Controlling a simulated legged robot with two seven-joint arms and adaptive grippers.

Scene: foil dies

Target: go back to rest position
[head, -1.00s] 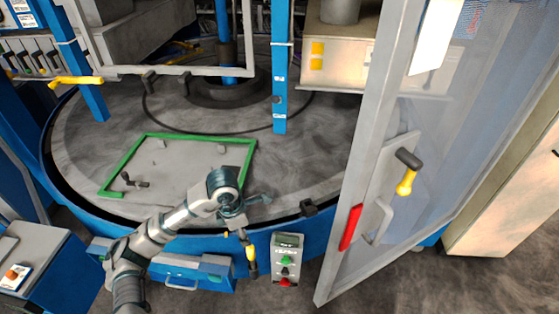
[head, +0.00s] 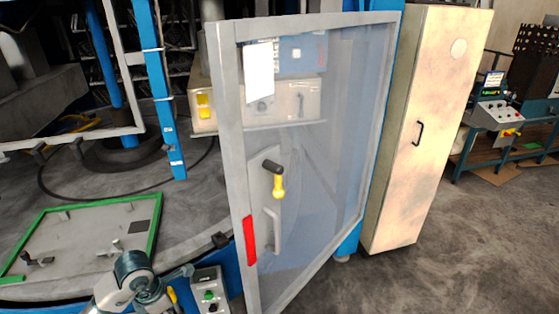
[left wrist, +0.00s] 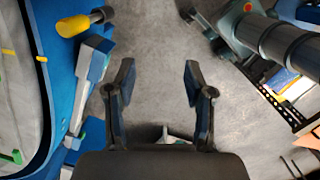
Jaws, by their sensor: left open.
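My left arm (head: 132,282) shows at the bottom left of the head view, in front of the round table with the green-framed plate (head: 95,240). The hand end of this arm is partly cut off and its fingers are hard to make out there. In the left wrist view my left gripper (left wrist: 159,78) is open and empty, its two fingers apart over bare grey floor. My right gripper is not in view.
A grey-framed clear door (head: 226,150) stands open at the centre, with a yellow-tipped handle (head: 278,187). A tall beige cabinet (head: 420,180) and a control bench (head: 490,118) are right. In the wrist view, a yellow-ended handle (left wrist: 75,26) is upper left.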

